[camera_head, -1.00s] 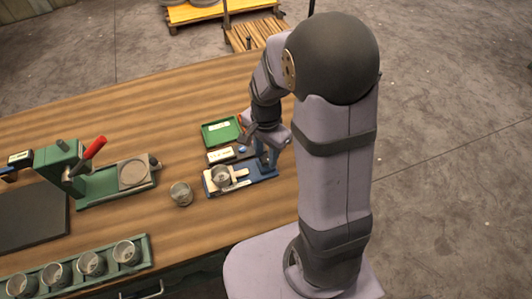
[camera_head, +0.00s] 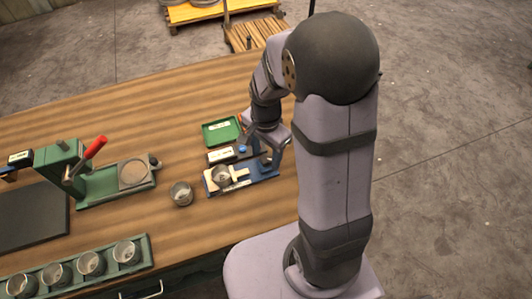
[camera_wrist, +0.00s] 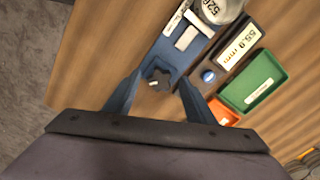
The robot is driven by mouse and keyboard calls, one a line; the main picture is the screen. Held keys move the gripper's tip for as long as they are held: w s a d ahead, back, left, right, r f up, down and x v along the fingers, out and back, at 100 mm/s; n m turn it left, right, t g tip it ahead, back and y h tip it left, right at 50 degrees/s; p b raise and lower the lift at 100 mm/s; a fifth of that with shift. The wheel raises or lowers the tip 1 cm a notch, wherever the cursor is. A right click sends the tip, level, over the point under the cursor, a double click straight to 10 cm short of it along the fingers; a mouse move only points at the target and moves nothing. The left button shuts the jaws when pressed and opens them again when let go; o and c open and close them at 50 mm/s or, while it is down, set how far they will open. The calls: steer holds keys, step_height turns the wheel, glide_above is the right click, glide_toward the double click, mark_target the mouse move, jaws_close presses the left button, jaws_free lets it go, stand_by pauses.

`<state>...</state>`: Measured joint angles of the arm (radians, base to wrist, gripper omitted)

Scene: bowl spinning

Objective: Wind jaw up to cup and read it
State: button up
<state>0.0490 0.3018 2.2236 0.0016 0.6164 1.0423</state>
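The blue measuring vise (camera_head: 262,175) stands on the bench, also in the wrist view (camera_wrist: 160,55). A metal cup (camera_head: 221,178) sits on it at the pale jaw (camera_head: 238,174); the wrist view shows this cup (camera_wrist: 222,8) cut by the top edge. Whether jaw and cup touch cannot be told. The dark winding knob (camera_wrist: 158,79) is at the vise's near end. My gripper (camera_wrist: 157,88) is open, its blue fingers apart on either side of the knob, not visibly touching it. The readout (camera_wrist: 236,45) shows about 55 mm; its last digit is unclear.
A green tray (camera_head: 221,131) and an orange tray (camera_wrist: 223,112) lie beside the readout. A loose cup (camera_head: 181,193) stands left of the vise. A green press with a red lever (camera_head: 95,147) and a rack of several cups (camera_head: 147,249) are farther left.

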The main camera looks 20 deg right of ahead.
mark_target(266, 157)
steer(key=shift+r+b, duration=0.6)
steer(key=shift+r, duration=3.1)
steer(key=n, duration=0.4)
steer(key=shift+w, duration=0.35)
steer(key=shift+s+f+n, duration=0.15)
steer(key=shift+f+n, duration=0.2)
steer(key=shift+n, duration=0.55)
steer(key=s+f+n, duration=0.1)
steer(key=s+n, duration=0.1)
steer(key=s, duration=0.1)
steer(key=s+f+n, duration=0.2)
steer(key=s, duration=0.2)
steer(key=s+a+f+n, duration=0.1)
steer(key=s+n, duration=0.1)
steer(key=s, duration=0.2)
steer(key=shift+s+f+n+g, duration=0.15)
steer(key=shift+n+g, duration=0.15)
steer(key=shift+w+a+r, duration=0.2)
steer(key=shift+a+r, duration=0.05)
steer(key=shift+r, duration=0.35)
